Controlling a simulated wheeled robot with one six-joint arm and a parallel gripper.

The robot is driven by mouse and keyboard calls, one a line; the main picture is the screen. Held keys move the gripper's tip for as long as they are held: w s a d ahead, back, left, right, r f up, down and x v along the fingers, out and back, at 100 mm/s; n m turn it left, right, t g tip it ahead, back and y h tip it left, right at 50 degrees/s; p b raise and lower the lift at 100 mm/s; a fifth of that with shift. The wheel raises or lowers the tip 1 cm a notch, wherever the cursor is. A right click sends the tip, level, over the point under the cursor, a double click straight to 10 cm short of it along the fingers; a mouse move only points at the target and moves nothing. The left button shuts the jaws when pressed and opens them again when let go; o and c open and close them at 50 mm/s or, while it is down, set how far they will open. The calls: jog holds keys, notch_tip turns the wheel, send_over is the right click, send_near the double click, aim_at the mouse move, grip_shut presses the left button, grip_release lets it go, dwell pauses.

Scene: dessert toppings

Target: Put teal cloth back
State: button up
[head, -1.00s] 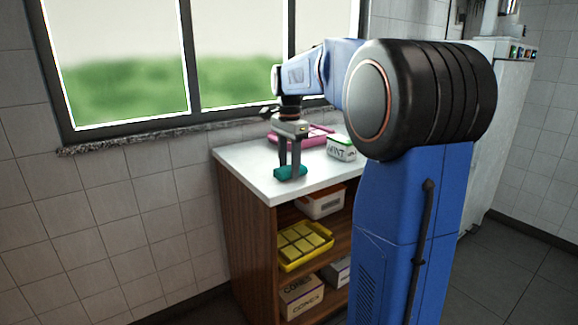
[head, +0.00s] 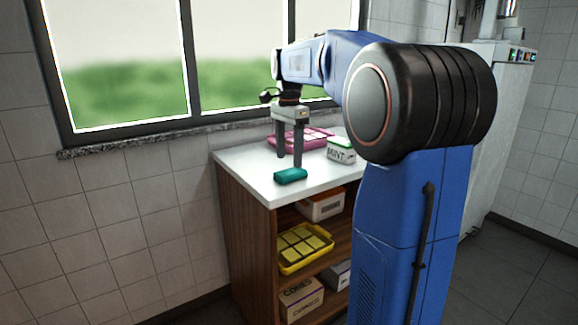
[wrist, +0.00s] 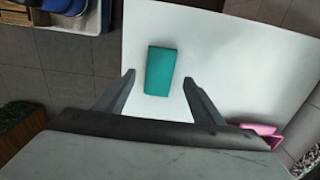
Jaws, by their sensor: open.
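The teal cloth (head: 290,175) is a small folded block lying flat on the white counter top (head: 247,164), near its front left corner. In the wrist view the cloth (wrist: 160,71) lies on the bare white top, ahead of and between my open fingers. My gripper (head: 289,159) is open and empty, pointing down just above and behind the cloth. In the wrist view its two fingertips (wrist: 159,76) are spread wider than the cloth, with a gap on each side. The fingers do not touch it.
A pink tray (head: 312,141) and a white-and-green MINT box (head: 341,150) stand at the back of the counter. Shelves below hold a yellow tray (head: 304,263) of yellow blocks and several boxes, one a white box (head: 322,208). A window and tiled wall are behind.

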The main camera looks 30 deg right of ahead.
aim_at(289, 172)
notch_tip(289, 172, up, 7)
dwell(0.3)
jog(key=s+a+f+n+t, duration=0.1)
jog(key=s+a+f+n, duration=0.4)
jog(key=s+f, duration=0.3)
jog(key=s+a+f+n+t, duration=0.2)
jog(key=s+a+f+n, duration=0.3)
jog(key=s+f, duration=0.3)
jog(key=s+a+f+n+t, duration=0.1)
jog(key=s+a+f+n, duration=0.4)
jog(key=s, duration=0.9)
notch_tip(289, 172, down, 4)
jog(key=n, duration=0.2)
jog(key=shift+a+n+t, duration=0.25)
jog(key=shift+n+t, duration=0.05)
jog(key=shift+t, duration=0.1)
jog(key=shift+s, duration=0.1)
jog(key=shift+c, duration=0.3)
